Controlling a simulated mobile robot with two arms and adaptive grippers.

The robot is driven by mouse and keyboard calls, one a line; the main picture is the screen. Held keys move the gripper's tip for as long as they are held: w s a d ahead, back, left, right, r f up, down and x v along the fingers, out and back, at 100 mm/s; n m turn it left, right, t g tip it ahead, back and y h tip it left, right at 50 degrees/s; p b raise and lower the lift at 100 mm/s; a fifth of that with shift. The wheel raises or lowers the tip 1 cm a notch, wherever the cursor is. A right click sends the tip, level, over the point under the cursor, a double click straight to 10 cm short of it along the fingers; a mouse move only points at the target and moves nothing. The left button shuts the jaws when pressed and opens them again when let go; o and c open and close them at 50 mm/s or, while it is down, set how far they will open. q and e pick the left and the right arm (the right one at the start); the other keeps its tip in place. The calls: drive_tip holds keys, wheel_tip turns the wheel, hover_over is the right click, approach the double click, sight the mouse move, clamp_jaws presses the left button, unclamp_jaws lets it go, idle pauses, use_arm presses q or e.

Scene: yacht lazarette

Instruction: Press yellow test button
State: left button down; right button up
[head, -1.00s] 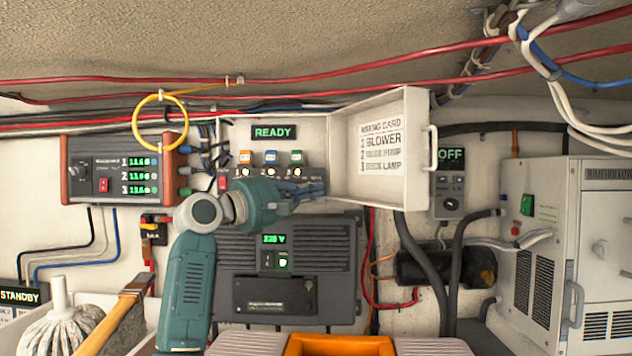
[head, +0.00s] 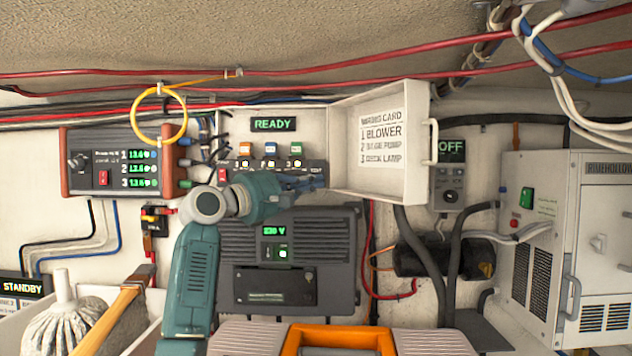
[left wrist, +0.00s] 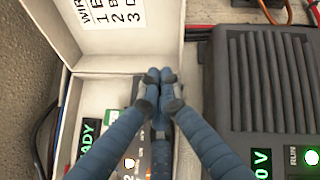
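A "TEST" label shows at the panel's right end, just above my fingers. I cannot make out the yellow test button; my fingers cover that part. My left gripper (head: 322,183) reaches in from the left across the panel's lower right, near the open lid (head: 410,185). In the left wrist view its blue fingertips (left wrist: 160,78) are together, empty, over the panel's end beside the lid. I cannot tell whether they touch it. My right gripper is out of view.
The dark inverter (head: 340,245) sits just below the panel. A yellow cable loop (head: 185,115) hangs at left, near the battery monitor (head: 105,172). A grey-and-orange case (head: 335,335) stands at the front. A white cabinet (head: 530,250) is at right.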

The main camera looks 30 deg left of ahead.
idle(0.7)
use_arm(q)
drive_tip(key=shift+w+a+p, duration=0.25)
drive_tip(key=shift+w+p, duration=0.15)
drive_tip(key=shift+p, duration=0.05)
drive_tip(key=shift+w+a+p, duration=0.2)
drive_tip(key=shift+w+p, duration=0.05)
drive_tip(key=shift+p, duration=0.15)
idle(0.5)
drive_tip(key=shift+s+d+b, duration=0.4)
drive_tip(key=shift+s, duration=0.25)
